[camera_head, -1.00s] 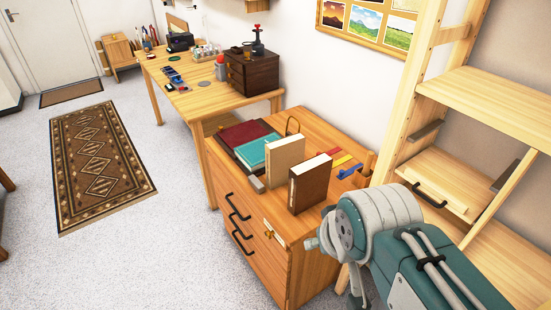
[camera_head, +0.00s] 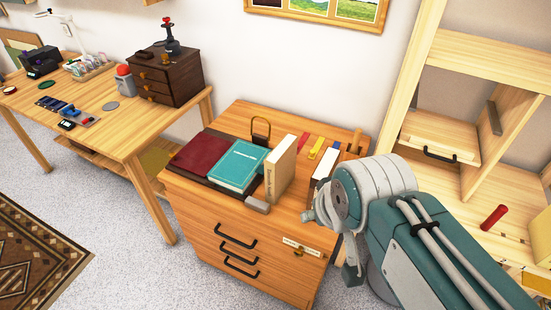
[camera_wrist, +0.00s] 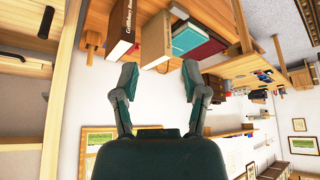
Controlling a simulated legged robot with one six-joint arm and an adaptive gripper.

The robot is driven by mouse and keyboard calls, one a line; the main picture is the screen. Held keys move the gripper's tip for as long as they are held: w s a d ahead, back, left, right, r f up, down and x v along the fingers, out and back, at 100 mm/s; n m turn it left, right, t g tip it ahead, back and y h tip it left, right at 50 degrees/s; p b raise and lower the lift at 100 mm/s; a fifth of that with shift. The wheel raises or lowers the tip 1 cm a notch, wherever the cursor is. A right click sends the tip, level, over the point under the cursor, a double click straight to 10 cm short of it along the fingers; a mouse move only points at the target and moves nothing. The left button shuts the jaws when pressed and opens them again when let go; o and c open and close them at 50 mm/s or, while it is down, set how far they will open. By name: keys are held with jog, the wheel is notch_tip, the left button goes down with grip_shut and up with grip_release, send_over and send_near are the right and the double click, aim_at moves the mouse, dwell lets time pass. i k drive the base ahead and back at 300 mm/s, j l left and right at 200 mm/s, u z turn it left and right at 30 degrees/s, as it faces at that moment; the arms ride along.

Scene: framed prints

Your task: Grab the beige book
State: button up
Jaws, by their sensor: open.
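The beige book (camera_head: 280,167) stands upright on the wooden drawer cabinet (camera_head: 215,210), spine toward the front, right of the teal book (camera_head: 238,165). In the wrist view, the scene is turned over, and the beige book (camera_wrist: 155,42) shows ahead, between the lines of my two fingers. My gripper (camera_wrist: 159,75) is open and empty, apart from the books. In the head view, my arm's end is right of the beige book and my fingers are hard to make out.
A dark brown book (camera_wrist: 121,28) stands beside the beige one; in the head view my arm partly covers it. A maroon book (camera_head: 203,152) lies left of the teal one. A grey block (camera_head: 257,204) sits at the cabinet's front edge. Wooden shelving (camera_head: 440,135) rises at right.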

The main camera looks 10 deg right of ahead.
aim_at(280, 164)
jog(key=i+j+z, duration=0.25)
jog(key=j, duration=0.15)
jog(key=j+z, duration=0.25)
jog(key=j, duration=0.15)
jog(key=j+z, duration=0.2)
jog(key=j, duration=0.2)
jog(key=i+j, duration=0.1)
jog(key=j, duration=0.4)
jog(key=i+z, duration=0.05)
jog(key=i, duration=0.05)
